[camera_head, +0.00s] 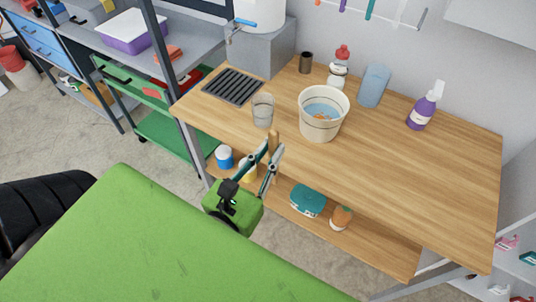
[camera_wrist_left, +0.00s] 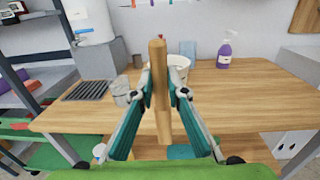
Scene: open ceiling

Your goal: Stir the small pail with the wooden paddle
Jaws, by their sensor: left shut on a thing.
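My left gripper (camera_head: 270,150) is shut on the wooden paddle (camera_head: 273,139). It holds the paddle in front of the table's near edge. In the left wrist view the paddle (camera_wrist_left: 159,85) stands nearly upright between the fingers of my left gripper (camera_wrist_left: 160,92). The small pail (camera_head: 323,114) is a cream bucket standing upright on the wooden table. It holds bluish liquid and something orange. The pail also shows in the left wrist view (camera_wrist_left: 180,64), partly hidden behind the paddle and a finger. The paddle is outside the pail, to its left and nearer to me. My right gripper does not show.
A clear glass (camera_head: 263,110) stands left of the pail on the wooden table (camera_head: 400,170). Behind are a red-capped bottle (camera_head: 339,68), a blue container (camera_head: 374,86) and a dark cup (camera_head: 306,63). A purple spray bottle (camera_head: 423,108) stands right. The table's right side is clear.

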